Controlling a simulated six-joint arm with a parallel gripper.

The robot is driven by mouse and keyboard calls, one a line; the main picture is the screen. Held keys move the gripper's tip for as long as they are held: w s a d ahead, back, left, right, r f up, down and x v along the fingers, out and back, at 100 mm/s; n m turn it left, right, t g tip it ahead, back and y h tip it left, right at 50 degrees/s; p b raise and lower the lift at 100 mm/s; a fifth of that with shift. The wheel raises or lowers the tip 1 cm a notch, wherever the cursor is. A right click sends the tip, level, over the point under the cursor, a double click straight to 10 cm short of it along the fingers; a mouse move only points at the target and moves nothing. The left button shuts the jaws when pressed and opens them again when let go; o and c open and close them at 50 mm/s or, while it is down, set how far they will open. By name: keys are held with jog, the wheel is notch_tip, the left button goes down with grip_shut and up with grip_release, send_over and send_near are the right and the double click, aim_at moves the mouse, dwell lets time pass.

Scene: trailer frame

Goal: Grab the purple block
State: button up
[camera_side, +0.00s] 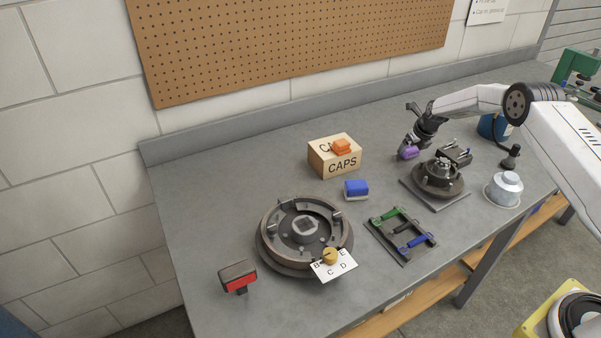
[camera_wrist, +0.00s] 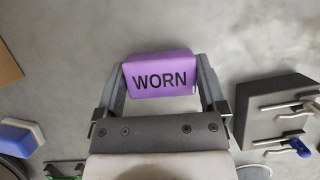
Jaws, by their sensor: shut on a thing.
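The purple block (camera_wrist: 160,75) carries the word WORN and sits between the two fingers of my gripper (camera_wrist: 162,82) in the wrist view. My gripper is shut on it. In the side view the purple block (camera_side: 408,153) hangs at the tip of my gripper (camera_side: 412,146), just left of the dark round fixture. It appears held above the grey bench, though the exact height is hard to tell.
A dark fixture (camera_side: 438,181) stands close right of my gripper.

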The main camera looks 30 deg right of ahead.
aim_at(412, 148)
notch_tip(412, 148, up, 3)
jog(key=shift+f, duration=0.1)
jog(key=shift+s+a+r, duration=0.15)
jog(key=shift+s+r, duration=0.3)
jog(key=shift+r, duration=0.05)
jog(key=s+a+r, duration=0.1)
jog(key=s+r, duration=0.1)
jog(key=s, duration=0.1)
jog(key=s+a+r, duration=0.1)
jog(key=s+r, duration=0.2)
jog(key=s, duration=0.1)
jog(key=s+a+r, duration=0.1)
jog(key=s+r, duration=0.2)
jog(key=shift+s+a, duration=0.35)
jog(key=shift+a, duration=0.05)
jog(key=shift+s+a+r, duration=0.15)
jog(key=shift+s, duration=0.25)
jog(key=shift+s+a+r, duration=0.15)
jog(key=shift+s, duration=0.25)
